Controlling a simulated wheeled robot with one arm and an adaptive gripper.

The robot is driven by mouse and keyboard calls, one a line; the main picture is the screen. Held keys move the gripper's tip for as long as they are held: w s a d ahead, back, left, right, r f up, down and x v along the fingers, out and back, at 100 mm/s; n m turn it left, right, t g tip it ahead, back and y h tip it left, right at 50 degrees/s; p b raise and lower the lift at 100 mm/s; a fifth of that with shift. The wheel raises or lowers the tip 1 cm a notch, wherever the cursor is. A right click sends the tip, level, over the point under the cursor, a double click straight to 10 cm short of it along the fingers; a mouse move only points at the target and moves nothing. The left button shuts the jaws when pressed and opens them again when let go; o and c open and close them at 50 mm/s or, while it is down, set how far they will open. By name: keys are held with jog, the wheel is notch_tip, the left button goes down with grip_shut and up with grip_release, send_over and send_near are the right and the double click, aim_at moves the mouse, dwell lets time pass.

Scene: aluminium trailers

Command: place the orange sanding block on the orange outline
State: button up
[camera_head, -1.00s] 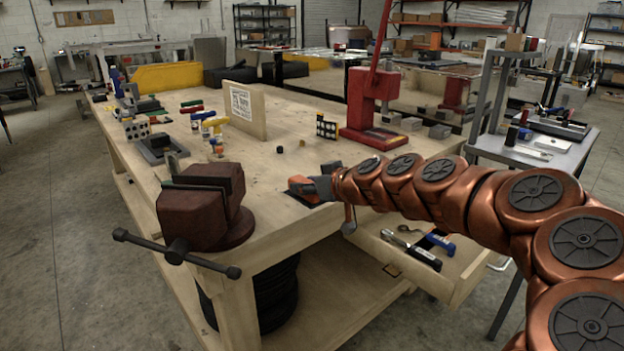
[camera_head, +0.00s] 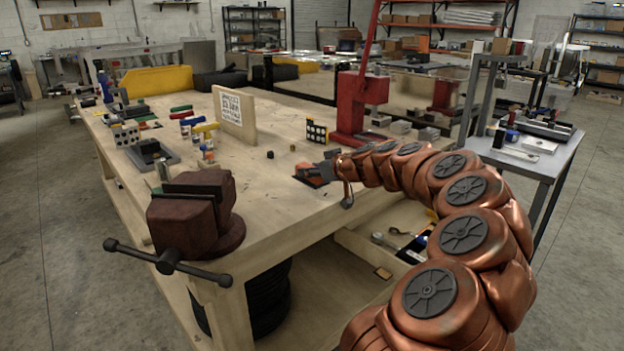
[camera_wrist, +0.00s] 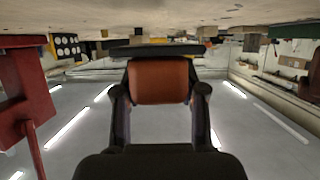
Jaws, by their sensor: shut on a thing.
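The orange sanding block (camera_head: 305,170) is at the front right part of the workbench top (camera_head: 262,205). My gripper (camera_head: 318,170) is shut on it, coming in from the right. In the wrist view the block (camera_wrist: 160,82) sits between the two dark fingers, with a wide dark strip along its far side. A small dark patch (camera_head: 318,184) shows on the bench just under and beside the block. I cannot make out the orange outline clearly. Whether the block touches the bench is hard to tell.
A dark red vise (camera_head: 190,215) stands at the bench's near corner. A red press (camera_head: 355,105) stands behind my gripper. Two small dark pieces (camera_head: 292,148) lie just beyond the block. An open drawer (camera_head: 385,250) with tools is below my arm.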

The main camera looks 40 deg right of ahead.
aim_at(313, 179)
jog(key=shift+w+d, duration=0.55)
jog(key=shift+d, duration=0.15)
jog(key=shift+d+f, duration=0.1)
jog(key=shift+f, duration=1.75)
jog(key=shift+f, duration=0.2)
jog(key=o, duration=1.2)
jog(key=shift+r, duration=0.1)
